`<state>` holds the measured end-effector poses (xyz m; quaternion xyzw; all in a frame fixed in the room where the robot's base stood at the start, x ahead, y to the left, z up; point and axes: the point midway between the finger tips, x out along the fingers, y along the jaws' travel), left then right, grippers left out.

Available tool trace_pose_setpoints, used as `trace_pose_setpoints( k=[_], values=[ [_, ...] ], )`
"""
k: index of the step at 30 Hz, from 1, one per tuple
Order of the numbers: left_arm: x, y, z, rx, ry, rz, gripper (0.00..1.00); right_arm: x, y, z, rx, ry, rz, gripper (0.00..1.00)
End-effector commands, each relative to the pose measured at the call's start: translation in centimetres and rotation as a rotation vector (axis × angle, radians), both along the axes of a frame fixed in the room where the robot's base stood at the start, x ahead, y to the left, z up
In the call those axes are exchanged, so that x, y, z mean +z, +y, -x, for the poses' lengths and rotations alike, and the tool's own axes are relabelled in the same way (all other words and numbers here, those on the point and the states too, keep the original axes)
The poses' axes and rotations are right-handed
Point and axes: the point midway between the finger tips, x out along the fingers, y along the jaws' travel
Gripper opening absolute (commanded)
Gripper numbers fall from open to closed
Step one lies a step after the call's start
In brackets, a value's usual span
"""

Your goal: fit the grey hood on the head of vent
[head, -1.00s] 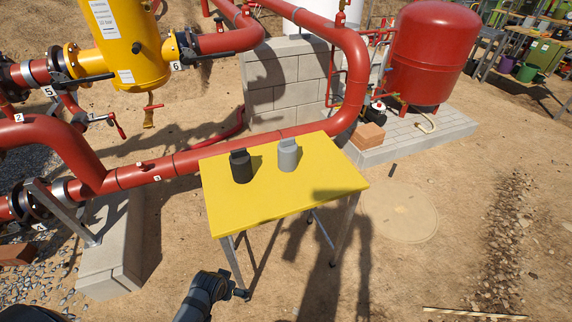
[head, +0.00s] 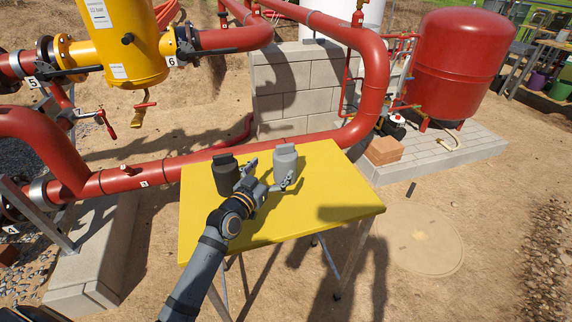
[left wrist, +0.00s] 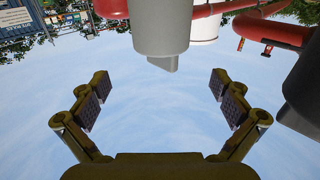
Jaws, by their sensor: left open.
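The grey hood (head: 285,161) stands on the yellow table, a short cylinder with a wedge-shaped top. My left gripper (head: 272,171) is open just in front of it, its fingers pointing at it. In the left wrist view the grey hood (left wrist: 162,25) appears upside down, centred beyond the spread fingers (left wrist: 160,84), with empty space between them. It looks apart from both fingers. A similar black hood (head: 226,176) stands to its left, partly hidden by the gripper; it also shows in the left wrist view (left wrist: 302,95). I cannot tell which part is the vent. My right gripper is not in view.
The yellow table (head: 330,190) is bare on its right side. Red pipes (head: 150,172) run behind and left of it. A block wall (head: 290,90) stands behind, a red tank (head: 452,65) and bricks (head: 384,150) at back right.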

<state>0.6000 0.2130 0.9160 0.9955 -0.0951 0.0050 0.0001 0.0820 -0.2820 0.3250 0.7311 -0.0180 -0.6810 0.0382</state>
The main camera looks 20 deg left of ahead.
Motion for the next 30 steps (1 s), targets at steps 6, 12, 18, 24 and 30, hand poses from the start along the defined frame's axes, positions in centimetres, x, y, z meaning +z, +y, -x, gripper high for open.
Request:
trace_pose_setpoints(
  k=[6,12,18,24,30],
  values=[
    [0.0,-0.5,-2.6,0.000,0.001,0.001,1.00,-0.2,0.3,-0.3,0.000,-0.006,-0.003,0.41],
    [0.0,-0.7,-3.8,0.000,0.001,0.002,1.00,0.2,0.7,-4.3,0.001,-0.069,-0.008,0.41],
    [-0.2,-1.2,-7.1,0.000,0.001,0.002,1.00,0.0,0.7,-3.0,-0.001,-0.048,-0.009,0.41],
    [-0.3,-1.4,-7.8,-0.001,0.002,0.000,1.00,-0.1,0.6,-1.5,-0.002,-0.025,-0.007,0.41],
    [-0.3,-1.3,-7.8,-0.001,0.003,-0.001,0.86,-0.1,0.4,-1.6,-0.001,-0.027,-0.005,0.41]
  ],
)
